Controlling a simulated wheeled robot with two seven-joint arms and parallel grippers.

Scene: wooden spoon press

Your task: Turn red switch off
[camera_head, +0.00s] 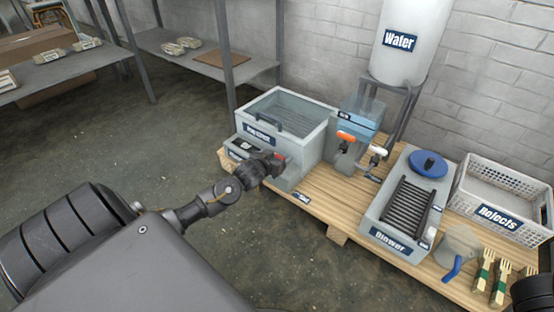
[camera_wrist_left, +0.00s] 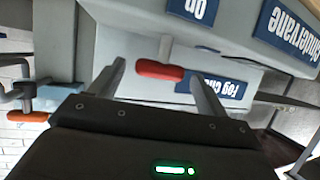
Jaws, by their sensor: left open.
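The red switch is a red-tipped lever on the front of a grey box. In the left wrist view, which is upside down, the red lever (camera_wrist_left: 160,70) shows between my left gripper's open fingers (camera_wrist_left: 157,76), on a pale stem. I cannot tell whether the fingers touch it. A blue label reading "On" (camera_wrist_left: 205,10) is near the stem.
The box stands on a low wooden pallet (camera_head: 330,207) with a blue tank (camera_head: 357,122) bearing orange- and white-handled taps, a blower unit (camera_head: 400,237), a rejects basket (camera_head: 502,212) and a jug (camera_head: 458,245). Shelving (camera_head: 180,43) is behind. Floor to the left is clear.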

